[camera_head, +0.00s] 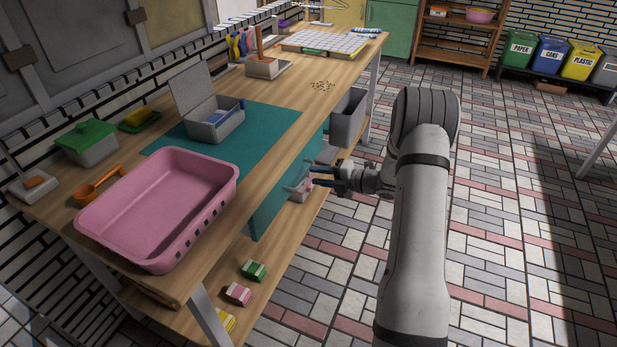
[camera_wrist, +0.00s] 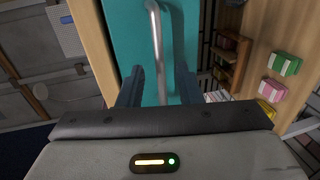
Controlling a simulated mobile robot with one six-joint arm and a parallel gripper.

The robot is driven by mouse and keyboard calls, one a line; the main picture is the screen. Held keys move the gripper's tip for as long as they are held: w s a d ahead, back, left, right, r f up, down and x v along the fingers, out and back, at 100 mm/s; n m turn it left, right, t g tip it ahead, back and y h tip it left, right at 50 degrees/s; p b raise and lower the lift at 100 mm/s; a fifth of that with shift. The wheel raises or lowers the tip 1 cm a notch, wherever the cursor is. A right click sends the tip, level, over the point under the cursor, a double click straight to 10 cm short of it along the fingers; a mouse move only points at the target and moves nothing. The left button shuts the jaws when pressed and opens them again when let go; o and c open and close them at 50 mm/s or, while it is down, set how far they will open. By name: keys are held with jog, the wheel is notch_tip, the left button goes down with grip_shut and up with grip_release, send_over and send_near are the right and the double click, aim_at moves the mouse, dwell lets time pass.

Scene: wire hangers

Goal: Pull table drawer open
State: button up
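The table drawer has a teal front (camera_head: 285,190) under the wooden tabletop. It looks shut, flush with the table edge. In the wrist view the teal front (camera_wrist: 183,30) fills the upper middle, with a metal bar handle (camera_wrist: 157,45) across it. My gripper (camera_head: 313,175) is beside the drawer front. In the wrist view my gripper (camera_wrist: 159,85) has its two dark fingers apart, one on each side of the handle. The fingers do not visibly touch the handle. The handle is not clear in the head view.
The table (camera_head: 315,105) carries a pink basket (camera_head: 155,205), a grey open box (camera_head: 215,125) and other items. A lower shelf (camera_head: 300,225) holds small boxes, including a green one (camera_head: 253,270). The tiled floor (camera_head: 510,220) to the right is clear.

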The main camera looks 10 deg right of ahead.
jog(key=shift+x, duration=1.6)
jog(key=shift+c, duration=0.3)
grip_shut()
